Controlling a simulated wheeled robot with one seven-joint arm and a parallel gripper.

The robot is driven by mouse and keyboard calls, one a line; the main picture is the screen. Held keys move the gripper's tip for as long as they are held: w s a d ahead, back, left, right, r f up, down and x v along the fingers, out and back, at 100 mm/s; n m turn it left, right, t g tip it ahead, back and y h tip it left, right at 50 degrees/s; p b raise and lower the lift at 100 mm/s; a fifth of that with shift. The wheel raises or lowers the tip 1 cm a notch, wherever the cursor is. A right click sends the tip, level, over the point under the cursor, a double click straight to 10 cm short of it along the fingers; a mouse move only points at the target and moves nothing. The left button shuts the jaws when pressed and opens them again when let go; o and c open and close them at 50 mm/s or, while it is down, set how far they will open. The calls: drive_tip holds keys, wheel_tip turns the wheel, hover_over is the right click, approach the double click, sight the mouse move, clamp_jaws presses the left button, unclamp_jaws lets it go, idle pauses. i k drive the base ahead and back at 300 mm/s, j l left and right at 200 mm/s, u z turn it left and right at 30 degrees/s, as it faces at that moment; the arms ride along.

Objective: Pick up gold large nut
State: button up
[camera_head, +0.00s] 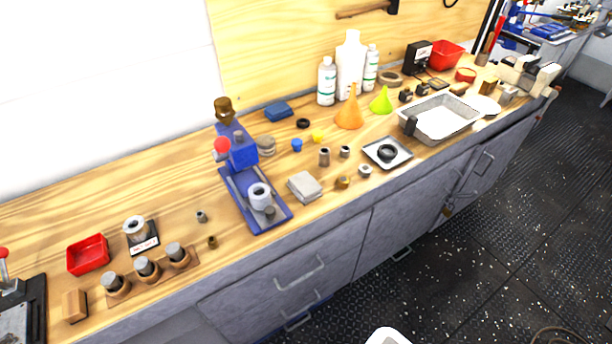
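A gold nut (342,183) lies on the wooden worktop near its front edge, right of the grey block and left of a small silver nut (365,171). It is small in the picture, and its exact shape is hard to make out. A smaller, darker brass-coloured piece (212,242) stands farther left near the front edge. My gripper is not clearly in view. Only a white rounded shape shows at the bottom edge, and I cannot tell which part it is.
Left of the nut are a grey block (305,186) and a blue press (241,165). A black-and-silver square tray (387,153) lies to its right. Funnels (349,112) and white bottles (350,70) stand behind.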

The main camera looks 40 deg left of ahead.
sight(342, 181)
drive_tip(key=u, duration=1.4)
